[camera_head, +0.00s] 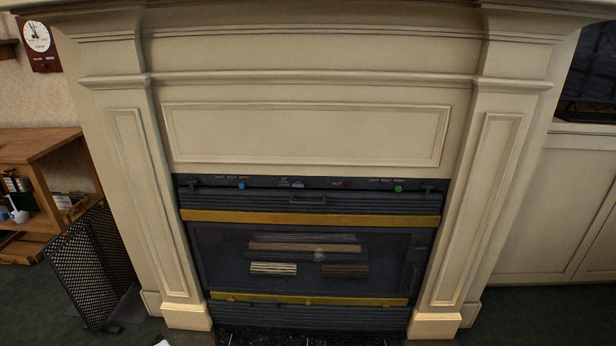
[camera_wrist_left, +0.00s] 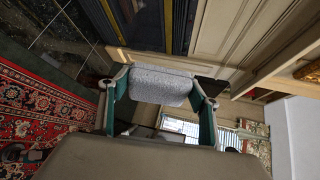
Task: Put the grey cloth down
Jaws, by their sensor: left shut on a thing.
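In the left wrist view my left gripper (camera_wrist_left: 161,92) is shut on the grey cloth (camera_wrist_left: 160,84), a speckled light grey piece that spans the gap between its two fingers. The cloth looks like a compact folded or rolled bundle. I cannot tell from this view how high it is above the floor. Neither the cloth nor my left gripper can be made out in the head view.
A cream mantel (camera_head: 305,135) surrounds a dark fireplace front (camera_head: 225,262). A black mesh screen (camera_head: 85,265) leans at the left beside a wooden shelf unit (camera_head: 40,150). A pale cabinet (camera_head: 560,200) stands right. A red patterned rug (camera_wrist_left: 40,110) lies on the floor.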

